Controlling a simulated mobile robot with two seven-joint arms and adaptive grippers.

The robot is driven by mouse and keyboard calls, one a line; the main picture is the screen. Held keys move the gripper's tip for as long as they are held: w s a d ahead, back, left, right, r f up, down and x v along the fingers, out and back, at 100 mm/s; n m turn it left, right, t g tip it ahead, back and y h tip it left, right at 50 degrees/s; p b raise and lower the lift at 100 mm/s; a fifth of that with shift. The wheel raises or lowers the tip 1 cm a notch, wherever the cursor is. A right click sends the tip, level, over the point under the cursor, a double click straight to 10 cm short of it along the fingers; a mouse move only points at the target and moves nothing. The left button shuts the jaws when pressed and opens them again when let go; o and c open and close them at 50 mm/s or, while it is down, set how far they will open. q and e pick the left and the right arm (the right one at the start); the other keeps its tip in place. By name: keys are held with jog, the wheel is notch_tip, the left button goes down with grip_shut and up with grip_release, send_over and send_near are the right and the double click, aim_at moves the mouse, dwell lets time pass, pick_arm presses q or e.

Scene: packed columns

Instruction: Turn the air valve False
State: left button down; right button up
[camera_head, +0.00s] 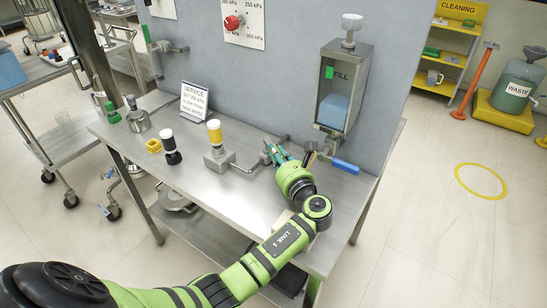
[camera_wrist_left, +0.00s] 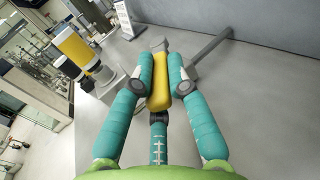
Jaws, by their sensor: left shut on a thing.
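My left gripper (camera_head: 272,150) reaches over the steel bench from the lower left, near the wall. In the left wrist view its teal fingers (camera_wrist_left: 160,75) are shut on a yellow lever handle (camera_wrist_left: 160,92), one finger on each side. The lever's grey end (camera_wrist_left: 160,46) shows past the fingertips, close to a grey pipe (camera_wrist_left: 208,52). I take this lever for the air valve's handle; no label on it is readable. In the head view the fingers hide most of it. My right gripper is not in view.
On the bench (camera_head: 200,180), a yellow-topped unit (camera_head: 215,140) with a pipe stands left of my gripper. A blue handle (camera_head: 345,166) lies right of it, below the FILL hopper (camera_head: 340,90). A SERVICE sign (camera_head: 194,102) and red dial knob (camera_head: 233,22) are behind.

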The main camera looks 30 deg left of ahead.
pick_arm(q)
jog(key=shift+w+r+n+g+y, duration=0.25)
jog(key=shift+r+n+g+y, duration=0.15)
jog(key=shift+r, duration=0.05)
jog(key=c, duration=1.2)
grip_release()
jog(key=shift+o, duration=0.2)
jog(key=shift+s+a+f, duration=0.1)
jog(key=shift+s+d+f, duration=0.1)
jog(key=shift+d+f, duration=0.05)
jog(key=shift+d, duration=0.15)
jog(key=v, duration=1.1)
jog(key=shift+s+d, duration=0.15)
jog(key=shift+s, duration=0.05)
